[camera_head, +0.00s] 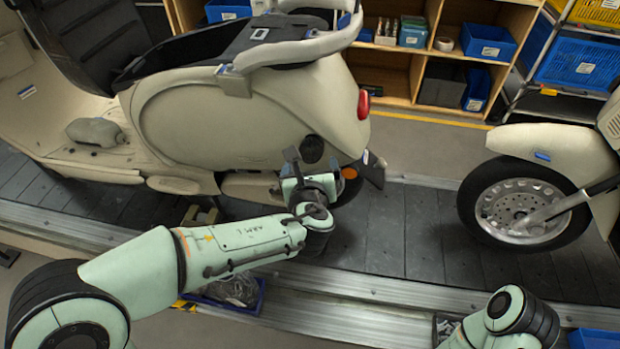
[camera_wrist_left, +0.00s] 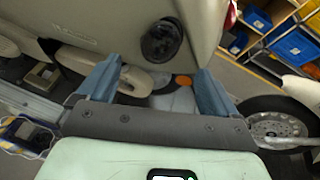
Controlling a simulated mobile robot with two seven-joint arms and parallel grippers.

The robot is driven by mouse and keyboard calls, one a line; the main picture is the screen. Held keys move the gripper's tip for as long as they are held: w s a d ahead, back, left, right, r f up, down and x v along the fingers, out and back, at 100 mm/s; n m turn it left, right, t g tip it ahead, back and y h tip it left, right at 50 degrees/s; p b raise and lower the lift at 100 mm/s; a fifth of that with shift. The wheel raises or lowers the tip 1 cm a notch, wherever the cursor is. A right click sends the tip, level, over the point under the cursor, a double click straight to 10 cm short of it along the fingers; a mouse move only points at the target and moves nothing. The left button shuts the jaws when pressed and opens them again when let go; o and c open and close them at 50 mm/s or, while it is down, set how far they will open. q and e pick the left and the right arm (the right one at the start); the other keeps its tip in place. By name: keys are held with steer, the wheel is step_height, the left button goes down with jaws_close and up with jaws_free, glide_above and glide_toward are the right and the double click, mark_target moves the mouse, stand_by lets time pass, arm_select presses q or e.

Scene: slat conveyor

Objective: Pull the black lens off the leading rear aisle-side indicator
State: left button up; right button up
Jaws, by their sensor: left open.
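The leading scooter (camera_head: 230,115) is cream and stands on the slat conveyor with its rear to the right. Its black round lens (camera_head: 312,149) sits on the rear side panel facing me, below and left of the red tail light (camera_head: 363,103). The lens (camera_wrist_left: 161,40) also shows in the left wrist view, on the cream panel beyond the fingers. My left gripper (camera_head: 313,168) is close to the lens and just below it in the head view. In the left wrist view its blue-grey fingers (camera_wrist_left: 157,82) are apart with nothing gripped. My right gripper is out of frame.
A second scooter's front wheel (camera_head: 525,210) stands at right on the conveyor (camera_head: 420,235). Shelves with blue bins (camera_head: 488,42) stand behind. A blue tray (camera_head: 235,295) with dark contents lies below my left arm. Bare slats lie between the scooters.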

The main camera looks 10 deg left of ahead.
mark_target(311, 154)
arm_select(q)
steer(key=x, duration=0.7)
steer(key=shift+f, duration=0.1)
steer(key=c, duration=1.1)
steer(key=o, duration=0.3)
steer(key=shift+c, duration=1.4)
steer(key=shift+s+d+b, duration=0.2)
steer(key=shift+s+b, duration=0.1)
steer(key=shift+s, duration=0.5)
steer(key=shift+s+d+b, duration=0.2)
steer(key=shift+s+b, duration=0.05)
steer(key=shift+s, duration=0.55)
steer(key=shift+s+d, duration=0.15)
steer(key=shift+s, duration=0.65)
